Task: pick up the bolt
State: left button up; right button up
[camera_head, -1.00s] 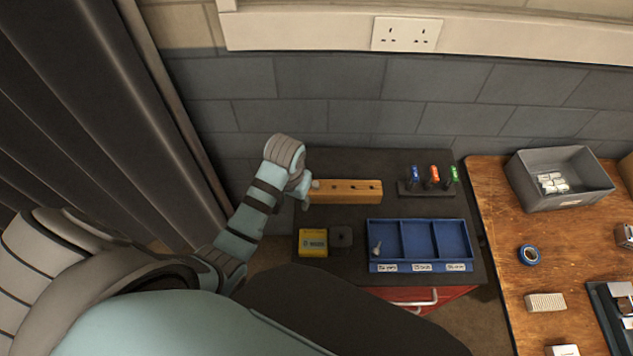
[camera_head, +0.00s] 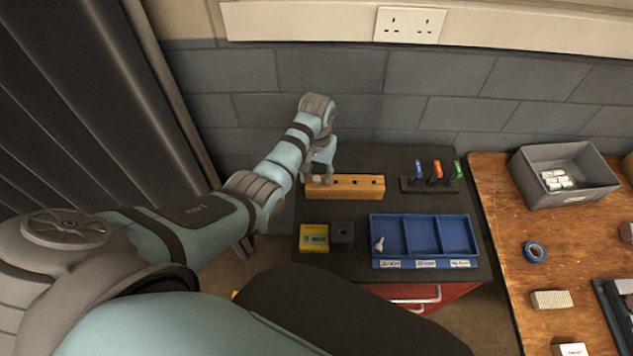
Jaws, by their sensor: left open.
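A pale grey bolt (camera_head: 379,244) lies in the left compartment of the blue three-part tray (camera_head: 424,263). A wooden block (camera_head: 355,188) with dark holes in its top lies behind the tray. My left gripper (camera_head: 318,181) is open over the left end of the block, its fingers pointing down. It is well behind and left of the bolt in the tray. Something small and pale shows at the fingertips. I cannot tell whether it is another bolt or part of the gripper. My right gripper is not in view.
A yellow box (camera_head: 314,238) and a dark block (camera_head: 342,236) stand left of the tray. A rack of coloured-handled tools (camera_head: 429,185) stands behind right. A grey bin (camera_head: 565,178) and blue tape roll (camera_head: 534,252) are on the wooden bench.

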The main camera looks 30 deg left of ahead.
pick_arm(q)
jog(key=shift+f, duration=0.6)
grip_shut()
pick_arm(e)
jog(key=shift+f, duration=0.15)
pick_arm(q)
jog(key=shift+r, duration=0.2)
